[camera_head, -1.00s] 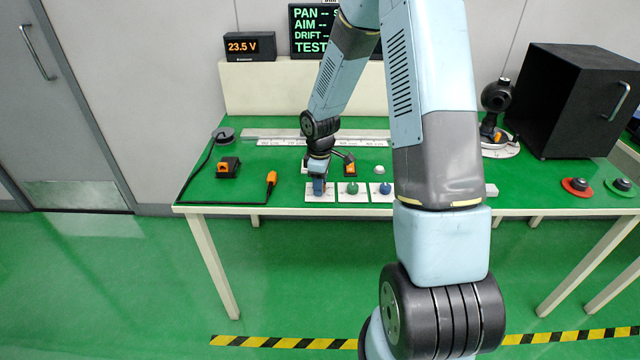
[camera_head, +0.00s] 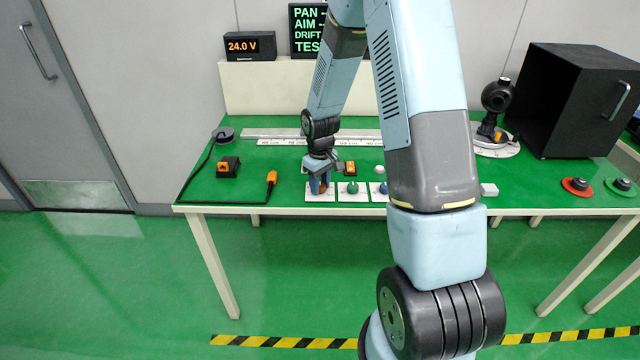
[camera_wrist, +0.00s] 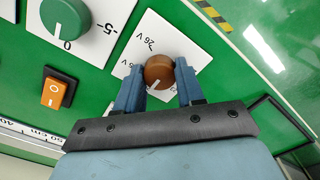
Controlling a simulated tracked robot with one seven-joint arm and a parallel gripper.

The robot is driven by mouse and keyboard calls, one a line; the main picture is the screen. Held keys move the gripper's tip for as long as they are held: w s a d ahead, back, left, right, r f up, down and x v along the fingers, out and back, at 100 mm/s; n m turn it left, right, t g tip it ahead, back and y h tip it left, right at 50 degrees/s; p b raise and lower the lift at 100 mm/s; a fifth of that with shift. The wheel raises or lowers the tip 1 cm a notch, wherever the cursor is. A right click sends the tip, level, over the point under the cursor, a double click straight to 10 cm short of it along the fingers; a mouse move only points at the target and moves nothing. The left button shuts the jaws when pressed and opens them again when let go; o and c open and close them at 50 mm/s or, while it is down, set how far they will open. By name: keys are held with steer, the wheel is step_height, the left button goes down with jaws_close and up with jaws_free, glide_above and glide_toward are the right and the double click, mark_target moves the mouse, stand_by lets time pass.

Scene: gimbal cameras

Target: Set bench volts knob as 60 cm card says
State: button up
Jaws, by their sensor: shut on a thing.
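In the head view my gripper (camera_head: 319,183) is down at the leftmost white plate and mostly hides the knob. The voltage display (camera_head: 248,46) reads 24.0 V. A strip of cm labels (camera_head: 285,142) lies along the back of the bench; a "60 cm" label (camera_wrist: 42,136) shows at the wrist view's lower left.
A green knob (camera_wrist: 66,17) and an orange rocker switch (camera_wrist: 56,90) sit close to my gripper. A text screen (camera_head: 307,30) is partly behind my arm. A black box (camera_head: 570,100) and a gimbal camera (camera_head: 497,97) stand at the right.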

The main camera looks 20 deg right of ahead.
steer(key=m, duration=0.6)
steer(key=shift+w+m, duration=0.1)
steer(key=shift+m, duration=0.2)
steer(key=m, duration=0.5)
stand_by(0.4)
steer(key=o, duration=1)
steer(key=shift+o, duration=0.2)
step_height(320, 180, up, 14)
steer(key=shift+f, duration=0.1)
